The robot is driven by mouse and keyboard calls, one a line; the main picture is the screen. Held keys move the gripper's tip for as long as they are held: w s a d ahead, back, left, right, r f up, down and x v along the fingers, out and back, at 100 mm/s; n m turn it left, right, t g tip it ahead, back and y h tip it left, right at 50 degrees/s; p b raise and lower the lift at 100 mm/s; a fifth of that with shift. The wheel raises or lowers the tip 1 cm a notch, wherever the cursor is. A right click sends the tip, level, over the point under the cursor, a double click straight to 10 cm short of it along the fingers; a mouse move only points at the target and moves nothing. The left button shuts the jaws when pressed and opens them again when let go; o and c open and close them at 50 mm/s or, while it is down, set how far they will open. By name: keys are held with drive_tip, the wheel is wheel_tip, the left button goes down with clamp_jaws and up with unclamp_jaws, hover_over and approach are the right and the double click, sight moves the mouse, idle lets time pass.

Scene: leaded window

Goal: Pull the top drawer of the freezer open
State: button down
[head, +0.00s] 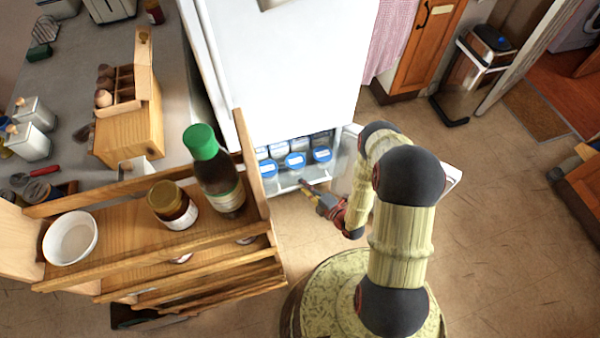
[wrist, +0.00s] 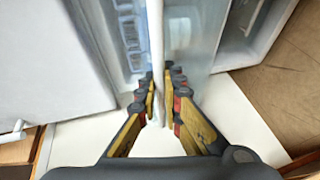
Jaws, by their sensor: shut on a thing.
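The freezer (head: 280,70) is white and its lower compartment stands open. The top drawer (head: 282,186) shows low in that opening, with a pale, clear-looking front and several blue-lidded tubs (head: 295,160) in it. My gripper (head: 304,185) is at the drawer's front edge in the head view. In the wrist view my gripper (wrist: 160,92) has its fingers on both sides of a thin pale upright panel (wrist: 156,45), which looks like the drawer's front, and is shut on it. The drawer's lower part is hidden.
The open freezer door (head: 452,182) is right of the drawer, partly behind my arm; its shelf (wrist: 245,25) shows in the wrist view. A wooden rack (head: 150,240) with a green-capped bottle (head: 215,170) stands close on the left. Floor (head: 490,240) is clear at right.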

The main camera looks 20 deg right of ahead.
drive_tip(key=s, duration=0.7)
drive_tip(key=shift+s+p, duration=0.35)
drive_tip(key=shift+s, duration=0.05)
drive_tip(key=c, duration=2)
unclamp_jaws()
drive_tip(key=shift+o, duration=0.4)
